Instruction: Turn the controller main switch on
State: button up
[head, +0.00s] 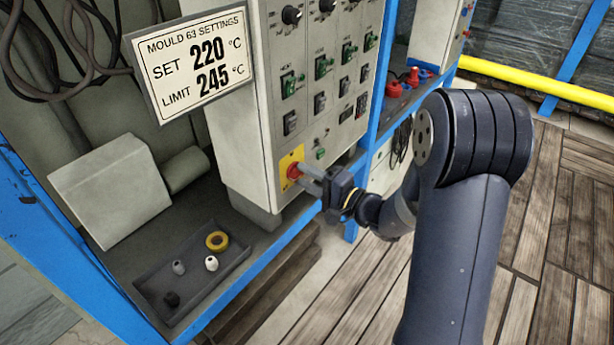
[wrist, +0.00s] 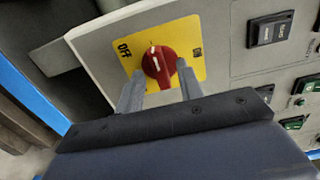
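The main switch is a red rotary knob (wrist: 158,65) on a yellow plate (wrist: 188,33) at the lower left corner of the controller panel. In the wrist view, "OFF" is printed left of the knob and a small label, seemingly "ON", is to its right. The knob's white mark points up, between the labels. The knob also shows in the head view (head: 294,171). My gripper (wrist: 160,72) is at the switch, its two fingers apart, one on each side of the knob's lower part. I cannot tell whether they touch it.
The grey controller cabinet (head: 235,140) carries several other knobs and rockers. A settings sign (head: 190,62) hangs at its left. A dark tray (head: 226,262) with small parts lies on the shelf below. A blue post (head: 384,70) stands right of the cabinet. The wooden floor at right is clear.

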jog(key=shift+w+a, duration=0.15)
jog(key=shift+a, duration=0.05)
grip_shut()
dwell(0.3)
